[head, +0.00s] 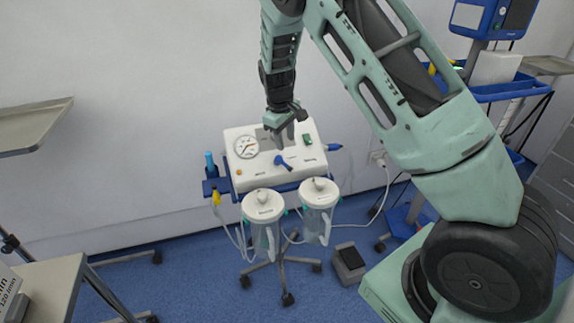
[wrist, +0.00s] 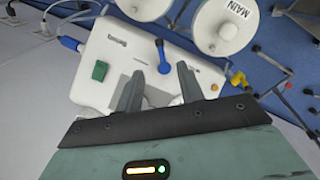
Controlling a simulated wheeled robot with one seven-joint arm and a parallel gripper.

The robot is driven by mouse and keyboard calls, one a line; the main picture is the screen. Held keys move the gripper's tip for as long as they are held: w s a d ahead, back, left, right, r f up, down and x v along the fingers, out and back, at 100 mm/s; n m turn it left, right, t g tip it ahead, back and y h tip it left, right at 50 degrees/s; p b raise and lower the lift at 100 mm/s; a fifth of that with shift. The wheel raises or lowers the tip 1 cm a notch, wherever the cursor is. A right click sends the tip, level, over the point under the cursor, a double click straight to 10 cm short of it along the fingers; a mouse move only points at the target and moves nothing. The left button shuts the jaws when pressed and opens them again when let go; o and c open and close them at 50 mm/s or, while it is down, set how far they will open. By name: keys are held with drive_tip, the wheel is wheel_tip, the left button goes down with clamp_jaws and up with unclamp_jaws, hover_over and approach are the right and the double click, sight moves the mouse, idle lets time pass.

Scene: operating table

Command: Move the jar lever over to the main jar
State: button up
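The white suction unit (head: 307,160) has a blue jar lever (head: 283,161) on its sloping front panel. The lever also shows in the wrist view (wrist: 162,56), its handle angled toward the unlabelled jar. The main jar (head: 263,207) hangs on the left in the head view; its lid reads MAIN in the wrist view (wrist: 226,24). The other jar (head: 319,192) hangs on the right. My gripper (head: 284,141) is above the panel, just behind the lever. In the wrist view its two fingers (wrist: 160,72) are apart, with the lever ahead between their tips and nothing held.
The panel carries a round gauge (head: 245,146) and a green switch (head: 307,139). A blue-topped bottle (head: 210,163) stands at the unit's left side. A wall is close behind. Tubing hangs below the jars. A metal tray (head: 32,126) is far left.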

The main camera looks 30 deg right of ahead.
sight(289, 167)
drive_tip(key=f, duration=0.3)
drive_tip(key=d+f, duration=0.1)
drive_tip(key=f, duration=0.3)
drive_tip(key=d+f, duration=0.1)
drive_tip(key=f, duration=0.3)
drive_tip(key=shift+w+f, duration=0.2)
drive_tip(key=shift+w, duration=0.1)
clamp_jaws()
